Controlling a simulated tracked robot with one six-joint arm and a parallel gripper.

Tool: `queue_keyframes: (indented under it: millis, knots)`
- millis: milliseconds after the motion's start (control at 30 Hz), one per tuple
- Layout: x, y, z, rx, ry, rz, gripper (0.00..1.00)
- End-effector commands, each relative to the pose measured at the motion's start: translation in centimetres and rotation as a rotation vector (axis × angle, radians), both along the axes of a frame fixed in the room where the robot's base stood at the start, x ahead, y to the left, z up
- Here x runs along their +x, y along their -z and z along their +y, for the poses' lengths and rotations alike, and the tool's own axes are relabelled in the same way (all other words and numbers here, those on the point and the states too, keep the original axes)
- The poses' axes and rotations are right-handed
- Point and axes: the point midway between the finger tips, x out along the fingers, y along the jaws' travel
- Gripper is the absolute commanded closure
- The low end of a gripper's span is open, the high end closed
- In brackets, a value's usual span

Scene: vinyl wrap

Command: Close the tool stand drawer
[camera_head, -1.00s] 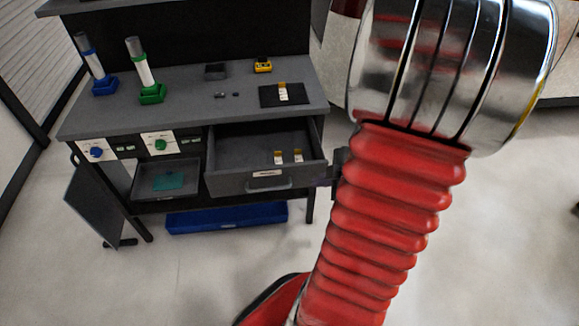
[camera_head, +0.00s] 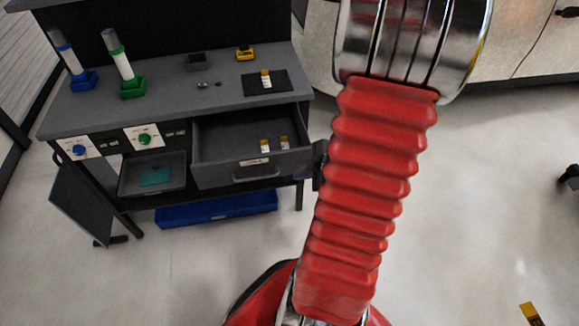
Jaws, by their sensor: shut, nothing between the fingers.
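The tool stand (camera_head: 180,95) is a dark grey workbench at the left. Its drawer (camera_head: 208,176) is pulled out below the right part of the top, with its inside showing. A pale label and a handle (camera_head: 255,171) are on the drawer front. Two small white and yellow items lie inside. My gripper (camera_head: 304,172) shows only in part, as a dark shape beside the right end of the drawer front. It is shut and empty. My red arm hides the rest, and I cannot tell whether it touches the drawer.
A smaller open tray (camera_head: 126,186) with a teal item is left of the drawer. A blue bin (camera_head: 180,216) lies on the floor beneath. Blue (camera_head: 68,55) and green (camera_head: 120,55) based cylinders stand on the top. Floor in front is clear.

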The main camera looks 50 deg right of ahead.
Motion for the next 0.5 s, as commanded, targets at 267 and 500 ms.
queue_keyframes:
  millis: [267,500]
  knots:
    - [1.7,2.4,0.2,0.003,0.000,0.002,1.00]
    - [3.2,4.3,0.3,0.002,0.000,0.002,1.00]
